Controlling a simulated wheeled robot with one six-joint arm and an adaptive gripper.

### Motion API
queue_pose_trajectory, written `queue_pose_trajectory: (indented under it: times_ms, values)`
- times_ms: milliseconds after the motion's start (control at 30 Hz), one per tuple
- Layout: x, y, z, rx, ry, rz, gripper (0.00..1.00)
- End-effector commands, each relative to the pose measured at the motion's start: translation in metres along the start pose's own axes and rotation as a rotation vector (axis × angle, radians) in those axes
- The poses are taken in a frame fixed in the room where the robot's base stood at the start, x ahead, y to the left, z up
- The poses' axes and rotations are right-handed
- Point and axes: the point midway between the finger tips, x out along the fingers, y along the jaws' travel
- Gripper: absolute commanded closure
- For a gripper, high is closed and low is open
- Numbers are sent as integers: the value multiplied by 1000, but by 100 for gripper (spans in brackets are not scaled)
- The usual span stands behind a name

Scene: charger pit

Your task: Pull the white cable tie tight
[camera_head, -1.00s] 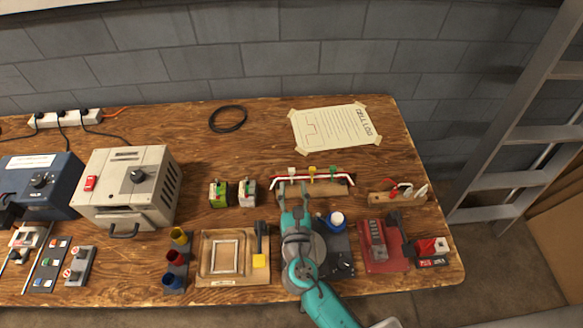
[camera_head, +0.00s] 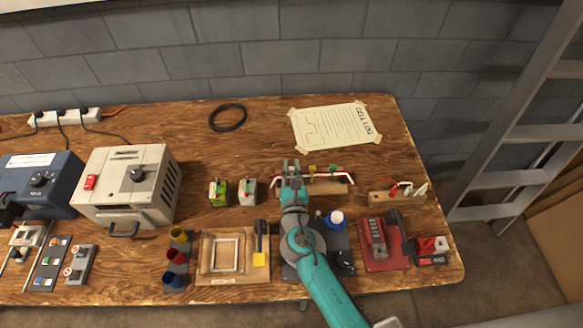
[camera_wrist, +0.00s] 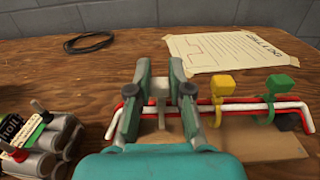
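The white cable tie (camera_wrist: 159,86) stands up from the red and white cable bundle (camera_wrist: 236,105) in the wrist view. My gripper (camera_wrist: 160,72) is open, with one finger on each side of the white tie's tab. I cannot tell whether either finger touches it. In the head view my gripper (camera_head: 291,166) is over the left part of the bundle and hides the white tie. The yellow tie (camera_wrist: 221,88) and the green tie (camera_wrist: 279,84) are on the same bundle to the right. The bundle lies along a wooden board (camera_wrist: 255,145).
A black cable coil (camera_head: 228,118) and a paper sheet (camera_head: 335,127) lie behind. A red device (camera_head: 372,240) and a blue-and-white round object (camera_head: 336,219) are nearer the front. The wood between bundle and paper is clear.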

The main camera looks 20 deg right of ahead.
Motion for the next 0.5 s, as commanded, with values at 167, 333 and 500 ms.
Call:
queue_pose_trajectory:
  times_ms: [167,333,500]
  values:
    - [0,0,0,0,0,0,100]
    - [0,0,6,2,-2,-1,100]
    - [1,0,31,3,-5,-3,100]
